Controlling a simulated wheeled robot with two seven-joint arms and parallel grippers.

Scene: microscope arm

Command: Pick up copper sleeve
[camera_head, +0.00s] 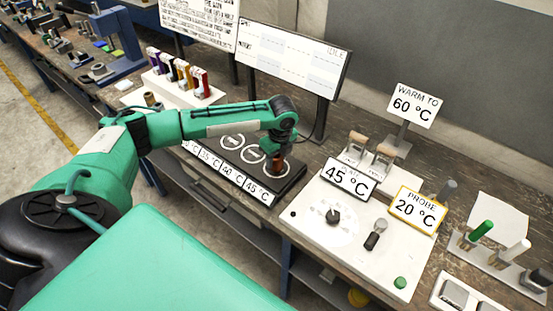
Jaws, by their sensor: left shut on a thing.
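My left gripper (277,150) reaches in from the left and points down at the right end of the dark heating plate (284,187). It is shut on a small brown-orange cylinder, the copper sleeve (277,166), whose lower part shows below the jaws. The sleeve is at the right end of the row of white rings, by the 45 °C label. I cannot tell whether it touches the plate. My left wrist hides its top. My right gripper is not in view.
A white control panel (310,216) with a knob, switches and signs reading 45 °C and PROBE 20 °C stands to the right. A WARM TO 60 °C sign (414,104) stands behind it. A white rack (183,98) with coloured pieces is at the back left.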

